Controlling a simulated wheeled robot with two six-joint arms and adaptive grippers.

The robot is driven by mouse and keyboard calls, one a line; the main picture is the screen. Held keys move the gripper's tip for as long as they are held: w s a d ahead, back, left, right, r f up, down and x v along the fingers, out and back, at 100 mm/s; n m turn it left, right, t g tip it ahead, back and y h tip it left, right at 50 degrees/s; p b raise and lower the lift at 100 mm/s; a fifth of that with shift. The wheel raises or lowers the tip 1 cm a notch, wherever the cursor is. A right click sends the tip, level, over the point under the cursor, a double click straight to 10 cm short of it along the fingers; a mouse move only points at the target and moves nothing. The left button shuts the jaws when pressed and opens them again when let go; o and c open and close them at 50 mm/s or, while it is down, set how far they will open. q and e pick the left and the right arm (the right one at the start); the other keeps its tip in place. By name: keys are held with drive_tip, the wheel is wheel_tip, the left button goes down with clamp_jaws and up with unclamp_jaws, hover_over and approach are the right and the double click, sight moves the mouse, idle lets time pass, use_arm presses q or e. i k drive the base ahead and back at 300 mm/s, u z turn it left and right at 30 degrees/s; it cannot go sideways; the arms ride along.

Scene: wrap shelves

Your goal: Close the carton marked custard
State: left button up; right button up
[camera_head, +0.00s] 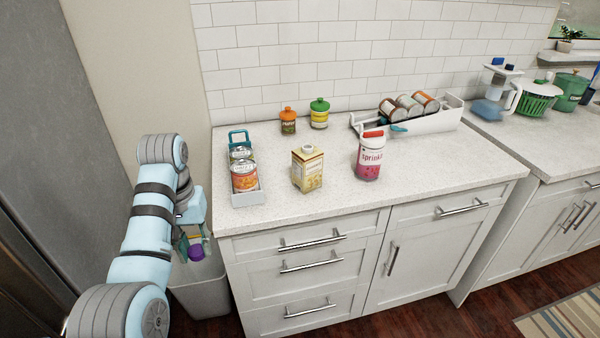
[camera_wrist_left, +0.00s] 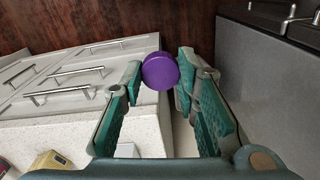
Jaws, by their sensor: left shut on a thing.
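The yellow and cream carton (camera_head: 308,172), whose print is too small for me to read, stands upright on the counter. A pale round spout shows on its top. Part of the carton also shows at the lower left of the left wrist view (camera_wrist_left: 52,161). My left gripper (camera_head: 192,240) is left of the counter and low, away from the carton. It is shut on a round purple cap (camera_wrist_left: 160,71), held between its fingertips. The purple cap also shows below the gripper in the head view (camera_head: 196,252). My right gripper is not in view.
A pale bin (camera_head: 203,296) stands on the floor below my left gripper. A caddy of cans (camera_head: 262,196) is at the counter's left edge. A pink sprinkles jar (camera_head: 368,160) stands right of the carton. Two small bottles and a can rack (camera_head: 425,124) are behind.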

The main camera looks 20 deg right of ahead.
sight(308, 160)
drive_tip(key=i, duration=0.3)
drive_tip(key=z, duration=0.85)
